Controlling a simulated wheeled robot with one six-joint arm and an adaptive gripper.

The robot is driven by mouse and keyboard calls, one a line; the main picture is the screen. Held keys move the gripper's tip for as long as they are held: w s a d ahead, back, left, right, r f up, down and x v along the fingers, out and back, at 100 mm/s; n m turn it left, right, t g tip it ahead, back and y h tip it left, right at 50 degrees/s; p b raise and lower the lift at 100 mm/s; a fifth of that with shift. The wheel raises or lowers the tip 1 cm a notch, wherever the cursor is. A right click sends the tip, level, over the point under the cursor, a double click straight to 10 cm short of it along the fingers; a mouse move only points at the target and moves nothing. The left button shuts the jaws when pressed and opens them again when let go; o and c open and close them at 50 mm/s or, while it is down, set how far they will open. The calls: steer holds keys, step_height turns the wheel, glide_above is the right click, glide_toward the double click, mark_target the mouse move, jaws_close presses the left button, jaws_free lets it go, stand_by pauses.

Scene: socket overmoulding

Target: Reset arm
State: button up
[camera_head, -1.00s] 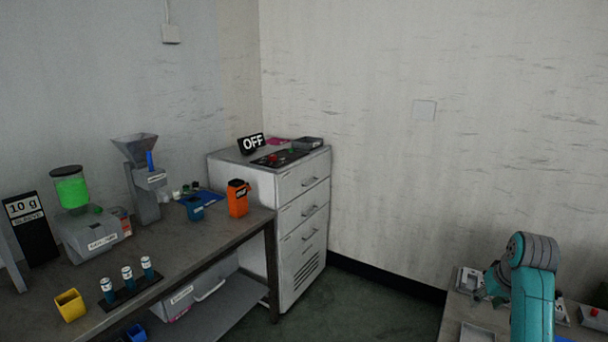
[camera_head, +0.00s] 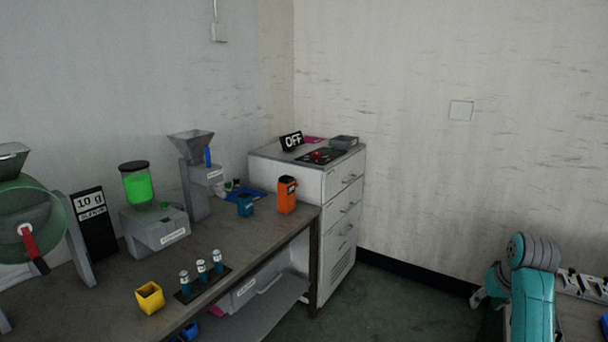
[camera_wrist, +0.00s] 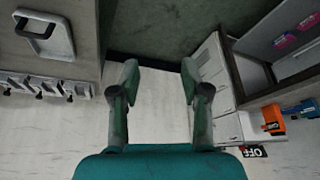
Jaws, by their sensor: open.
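My arm shows at the lower right of the head view, folded in teal and grey, with part of my gripper (camera_head: 478,298) just left of it. In the wrist view, my gripper (camera_wrist: 160,80) has its two fingers wide apart with nothing between them. Behind the fingers are the pale wall and a strip of dark floor. The fingers touch nothing that I can see.
A workbench (camera_head: 85,312) at left bears a yellow cup (camera_head: 150,298), several vials, a grey hopper machine (camera_head: 195,175) and an orange container (camera_head: 287,195). A white drawer cabinet (camera_head: 340,205) with an OFF sign stands in the corner. A rack (camera_head: 582,284) lies at right. Open floor lies between.

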steer(key=s+a+f+t, duration=0.1)
steer(key=s+a+f, duration=0.25)
steer(key=f, duration=0.55)
steer(key=s+a+f+t, duration=0.1)
steer(key=s+a+f, duration=0.1)
steer(key=a+f, duration=0.5)
steer(key=s+a+f+t, duration=0.1)
steer(key=s+a+f, duration=0.3)
steer(key=s+f, duration=0.25)
steer(key=s+a+f+t, duration=0.1)
steer(key=s+a+f, duration=0.2)
steer(key=s+f, duration=0.35)
steer(key=s+a+r+n+t, duration=0.1)
steer(key=s+a+r+t, duration=0.2)
steer(key=s, duration=0.8)
steer(key=s+a+r+t, duration=0.15)
steer(key=s+a, duration=0.25)
steer(key=s, duration=0.7)
steer(key=s+a+r+n+t, duration=0.1)
steer(key=s+a+r, duration=0.2)
steer(key=s+r, duration=1.1)
steer(key=shift+r+t+y, duration=0.35)
steer(key=shift+r+y, duration=0.05)
steer(key=shift+r, duration=0.2)
